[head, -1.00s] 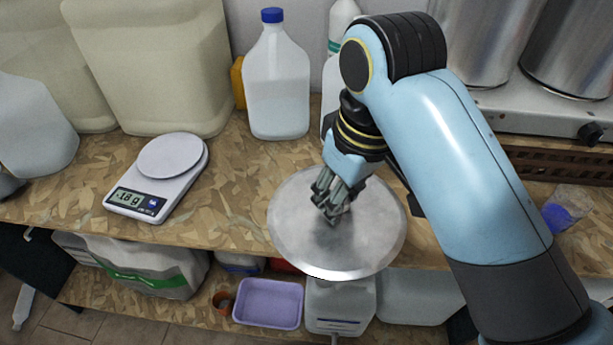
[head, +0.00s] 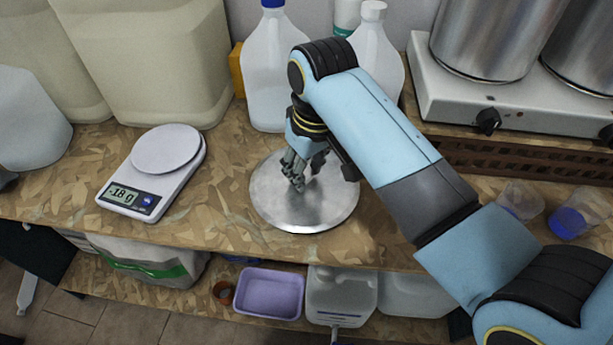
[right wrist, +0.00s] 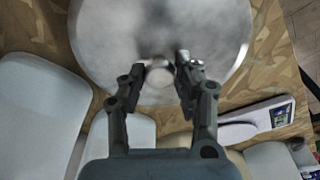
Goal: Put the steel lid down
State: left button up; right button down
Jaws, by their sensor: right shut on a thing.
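The steel lid (head: 318,208) is a round, flat, shiny disc over the wooden worktop in the middle of the head view. It looks level and close to the worktop; I cannot tell whether it touches. My right gripper (head: 297,178) comes down from above and is shut on the lid's knob, which the fingers mostly hide. In the right wrist view, the lid (right wrist: 160,40) fills the top, with the round knob (right wrist: 158,78) between the fingertips (right wrist: 165,72). My left gripper is out of view.
A white scale (head: 152,172) stands left of the lid. White jugs (head: 272,80) stand close behind it. A double hot plate (head: 480,105) with steel pots is at the back right. Clear cups (head: 572,212) stand at right. The worktop's front edge is near; a purple tub (head: 268,293) is below.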

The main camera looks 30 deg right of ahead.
aim_at(308, 174)
notch_tip(308, 174, down, 3)
jog(key=shift+d+r, duration=0.1)
jog(key=c, duration=1)
grip_release()
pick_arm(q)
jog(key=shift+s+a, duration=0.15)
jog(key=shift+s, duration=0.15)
pick_arm(e)
jog(key=shift+o, duration=0.2)
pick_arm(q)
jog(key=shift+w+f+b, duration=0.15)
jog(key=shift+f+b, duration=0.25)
pick_arm(e)
notch_tip(308, 174, up, 12)
jog(key=s, duration=0.2)
